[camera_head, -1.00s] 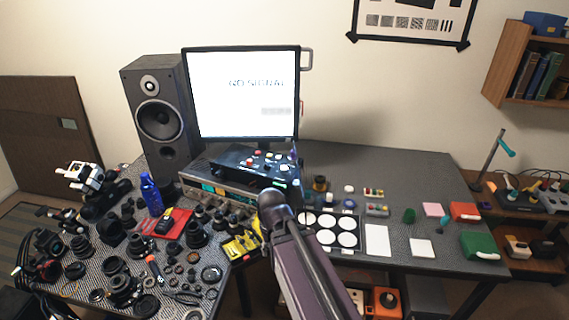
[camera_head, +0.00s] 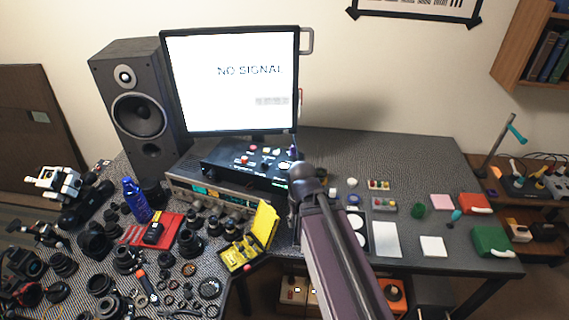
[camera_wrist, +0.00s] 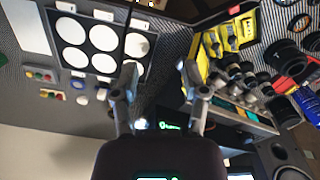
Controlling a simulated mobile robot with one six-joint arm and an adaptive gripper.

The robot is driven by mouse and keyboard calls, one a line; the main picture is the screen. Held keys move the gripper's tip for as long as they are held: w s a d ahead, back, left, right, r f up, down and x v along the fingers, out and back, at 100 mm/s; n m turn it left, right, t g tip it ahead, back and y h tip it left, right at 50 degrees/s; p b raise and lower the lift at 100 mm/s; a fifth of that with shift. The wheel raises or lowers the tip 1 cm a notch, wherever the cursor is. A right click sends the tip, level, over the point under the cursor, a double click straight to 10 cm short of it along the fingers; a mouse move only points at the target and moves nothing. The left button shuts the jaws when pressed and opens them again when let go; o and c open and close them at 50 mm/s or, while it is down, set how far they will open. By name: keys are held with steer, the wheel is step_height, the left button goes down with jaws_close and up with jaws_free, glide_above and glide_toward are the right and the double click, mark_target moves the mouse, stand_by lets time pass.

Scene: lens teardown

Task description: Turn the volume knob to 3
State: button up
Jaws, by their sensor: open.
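A silver receiver (camera_head: 180,189) with a lit green display sits on the table below the monitor; it also shows in the wrist view (camera_wrist: 252,113). A black control box (camera_head: 222,167) with several coloured buttons and knobs rests on top of it. I cannot tell which knob is the volume knob, nor read any setting. My gripper (camera_wrist: 158,68) is open and empty in the wrist view, its two fingers apart. In the head view my arm reaches up to the right end of the control box, and my fingers are mostly hidden there.
A tall speaker (camera_head: 142,116) and a monitor (camera_head: 232,84) stand behind. A yellow case (camera_head: 264,226) is in front of the receiver, with lens parts to the left. A tray of white discs (camera_wrist: 62,14) lies beside my arm. The right tabletop has small scattered items.

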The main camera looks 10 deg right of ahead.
steer(key=shift+d, duration=0.25)
steer(key=o, duration=0.4)
steer(key=shift+w+d, duration=0.1)
steer(key=shift+w, duration=0.05)
steer(key=shift+o, duration=0.2)
step_height(320, 180, up, 10)
steer(key=n+p, duration=1)
steer(key=n, duration=0.4)
glide_above(284, 166)
steer(key=shift+w+r, duration=0.15)
steer(key=shift+w, duration=0.05)
step_height(284, 166, down, 14)
steer(key=b, duration=1.3)
steer(key=shift+r, duration=0.1)
